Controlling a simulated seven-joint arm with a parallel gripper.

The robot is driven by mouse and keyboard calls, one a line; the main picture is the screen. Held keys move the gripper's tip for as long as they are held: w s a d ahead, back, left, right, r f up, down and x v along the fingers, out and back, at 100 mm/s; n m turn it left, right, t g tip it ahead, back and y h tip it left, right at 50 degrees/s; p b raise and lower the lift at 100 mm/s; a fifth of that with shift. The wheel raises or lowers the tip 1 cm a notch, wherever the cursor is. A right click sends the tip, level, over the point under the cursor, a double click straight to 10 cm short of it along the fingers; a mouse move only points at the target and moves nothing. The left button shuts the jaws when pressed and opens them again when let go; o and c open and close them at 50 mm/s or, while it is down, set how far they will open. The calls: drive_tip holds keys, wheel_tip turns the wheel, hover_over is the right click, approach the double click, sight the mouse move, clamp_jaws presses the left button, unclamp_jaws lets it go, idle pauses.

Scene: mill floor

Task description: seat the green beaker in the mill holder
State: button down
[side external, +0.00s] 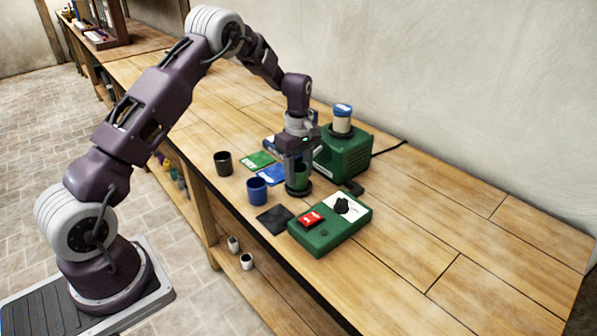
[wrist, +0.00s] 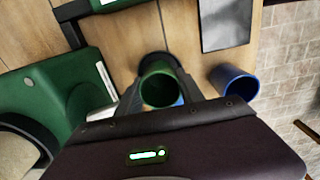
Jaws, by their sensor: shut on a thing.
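The green beaker (side external: 301,179) is upright between the fingers of my gripper (side external: 297,174), which is shut on it. In the wrist view I look down into the open green beaker (wrist: 160,89), with my gripper (wrist: 161,97) around it. A dark round holder (side external: 299,192) shows at the beaker's foot, and its dark rim (wrist: 158,57) shows just beyond the beaker in the wrist view. I cannot tell whether the beaker is inside the holder or just above it. The green mill (side external: 345,153) stands right behind, with a blue-capped jar (side external: 342,119) on top.
A blue beaker (side external: 257,191) and a black beaker (side external: 223,163) stand to the left. Green (side external: 257,160), blue (side external: 268,174) and black (side external: 274,220) mats lie flat. A green control box (side external: 330,229) with a red switch and dial is in front. The bench at right is clear.

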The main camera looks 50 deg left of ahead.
drive_tip(key=shift+f, duration=0.6)
drive_tip(key=c, duration=1)
unclamp_jaws()
drive_tip(key=shift+r, duration=5.5)
drive_tip(key=shift+r, duration=0.1)
